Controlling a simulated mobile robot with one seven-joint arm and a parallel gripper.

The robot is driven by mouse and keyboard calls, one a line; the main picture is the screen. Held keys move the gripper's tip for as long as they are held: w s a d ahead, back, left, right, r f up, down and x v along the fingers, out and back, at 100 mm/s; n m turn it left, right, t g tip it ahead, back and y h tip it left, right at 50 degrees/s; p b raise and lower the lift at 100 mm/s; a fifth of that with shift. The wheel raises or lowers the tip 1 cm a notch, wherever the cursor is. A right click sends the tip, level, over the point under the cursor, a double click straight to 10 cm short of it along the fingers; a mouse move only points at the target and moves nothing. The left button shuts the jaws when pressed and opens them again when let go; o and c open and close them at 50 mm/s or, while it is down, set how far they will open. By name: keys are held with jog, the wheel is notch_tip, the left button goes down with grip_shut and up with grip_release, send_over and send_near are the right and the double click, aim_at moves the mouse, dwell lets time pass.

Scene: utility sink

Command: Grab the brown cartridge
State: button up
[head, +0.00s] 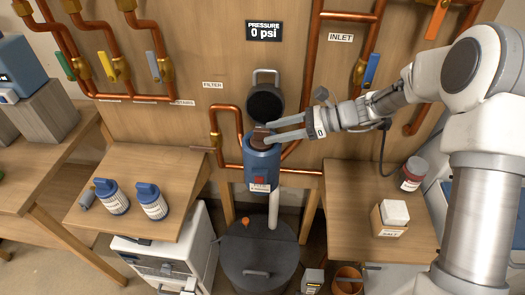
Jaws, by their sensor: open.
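The brown cartridge (259,138) shows as a small dark brown top at the mouth of the blue filter housing (261,165). Most of it is hidden inside the housing. The housing's dark round lid (266,103) stands open above and behind it. My gripper (270,132) reaches in from the right, with its fingers at the housing mouth, close to the cartridge top. The fingers are apart. I cannot tell whether they touch the cartridge.
Copper pipes with valves line the wooden wall behind. A left bench (135,228) holds two blue-capped bottles. A right bench (345,215) holds a small box (390,218) and a red-lidded jar (412,174). A dark lidded bin (263,262) stands below the housing.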

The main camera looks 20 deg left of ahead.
aim_at(251, 139)
jog(key=shift+w+x, duration=0.2)
jog(key=shift+x, duration=1.55)
jog(key=shift+w+x, duration=0.2)
jog(key=shift+x, duration=1.6)
jog(key=shift+a, duration=0.1)
grip_shut()
jog(key=shift+r, duration=0.1)
